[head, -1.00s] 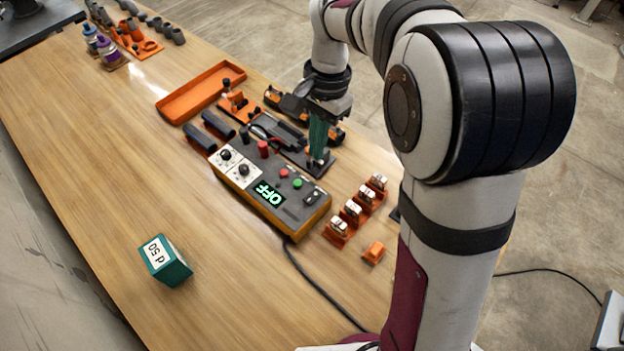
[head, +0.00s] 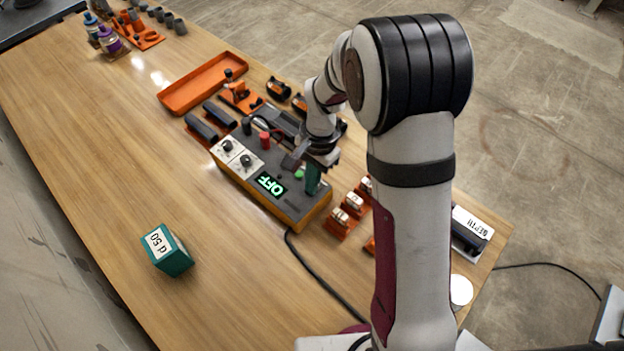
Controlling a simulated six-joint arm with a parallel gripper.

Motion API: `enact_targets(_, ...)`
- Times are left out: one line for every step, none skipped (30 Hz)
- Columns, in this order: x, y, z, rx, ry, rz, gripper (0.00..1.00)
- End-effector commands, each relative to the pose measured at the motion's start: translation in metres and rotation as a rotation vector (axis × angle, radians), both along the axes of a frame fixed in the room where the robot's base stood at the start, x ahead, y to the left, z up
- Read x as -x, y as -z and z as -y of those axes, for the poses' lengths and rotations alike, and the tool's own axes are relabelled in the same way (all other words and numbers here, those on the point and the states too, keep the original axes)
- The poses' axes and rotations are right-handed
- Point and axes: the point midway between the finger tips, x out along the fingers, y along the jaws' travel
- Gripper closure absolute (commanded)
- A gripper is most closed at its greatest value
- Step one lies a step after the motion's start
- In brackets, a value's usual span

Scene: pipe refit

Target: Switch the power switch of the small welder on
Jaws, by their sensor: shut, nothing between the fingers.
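The small welder (head: 292,211) is a box with a dark top and orange-yellow sides in the middle of the table. Its green display (head: 271,185) reads OFF. Two dials on white plates (head: 237,154), a red knob (head: 264,140) and a green button (head: 299,174) show on its top.
A teal block marked d 50 (head: 170,256) stands on the open wood at front left. An orange tray (head: 203,83) lies behind the welder. Orange holders with small pale parts (head: 340,222) are close on the right. A black cable (head: 318,275) runs from the welder toward my base.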

Motion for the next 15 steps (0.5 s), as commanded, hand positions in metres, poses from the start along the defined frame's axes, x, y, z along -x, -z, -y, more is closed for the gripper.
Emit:
enact_targets(0.0000, -0.0002, 0.0000, 0.000, 0.000, 0.000, 1.00)
enact_targets(-0.0002, -0.0002, 0.0000, 0.000, 0.000, 0.000, 1.00)
enact_targets(-0.0001, -0.0002, -0.0001, 0.000, 0.000, 0.000, 1.00)
enact_targets(0.0002, 0.0004, -0.0002, 0.000, 0.000, 0.000, 1.00)
enact_targets(0.0006, 0.0016, -0.0006, 0.000, -0.001, 0.000, 1.00)
enact_targets(0.0018, 0.0045, -0.0015, 0.001, -0.001, -0.001, 1.00)
enact_targets(0.0012, 0.0038, -0.0012, 0.001, -0.001, 0.001, 1.00)
enact_targets(0.0012, 0.0038, -0.0012, 0.001, -0.001, 0.001, 1.00)
enact_targets(0.0011, 0.0038, -0.0011, 0.001, -0.001, 0.001, 1.00)
enact_targets(0.0011, 0.0039, -0.0011, 0.001, -0.001, 0.001, 1.00)
enact_targets(0.0010, 0.0040, -0.0010, 0.001, -0.001, 0.001, 1.00)
enact_targets(0.0010, 0.0040, -0.0009, 0.001, -0.002, 0.001, 1.00)
enact_targets(0.0009, 0.0041, -0.0008, 0.001, -0.002, 0.001, 1.00)
enact_targets(0.0006, 0.0041, -0.0004, 0.001, -0.002, 0.001, 1.00)
enact_targets(-0.0002, 0.0041, 0.0002, 0.001, -0.001, 0.002, 1.00)
